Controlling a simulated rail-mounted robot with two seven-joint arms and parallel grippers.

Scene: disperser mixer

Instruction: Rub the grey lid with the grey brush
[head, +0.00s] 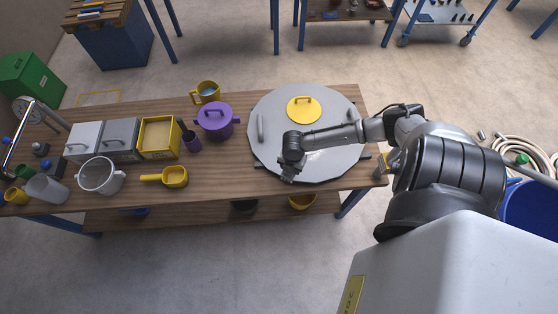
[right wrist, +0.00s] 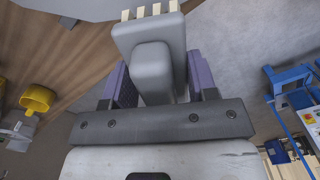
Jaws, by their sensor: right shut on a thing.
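The grey lid (head: 330,100) is a large flat disc with grey handles, lying on the right part of the wooden table. A piece of its grey edge shows at the top left of the right wrist view (right wrist: 75,8). My right gripper (head: 289,172) is at the lid's front edge in the head view. In the right wrist view its fingers (right wrist: 158,85) are shut on the grey brush (right wrist: 150,55), a grey block with cream bristles pointing away from the gripper. I cannot tell whether the bristles touch the lid. My left gripper is not in view.
A small yellow cover (head: 303,112) sits on the lid. Left of the lid stand a purple pot (head: 217,123), a yellow mug (head: 206,90), a purple cup (head: 191,140), a yellow scoop (head: 174,177), boxes and a white pot (head: 100,178). Bare tabletop (head: 228,178) lies left of my gripper.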

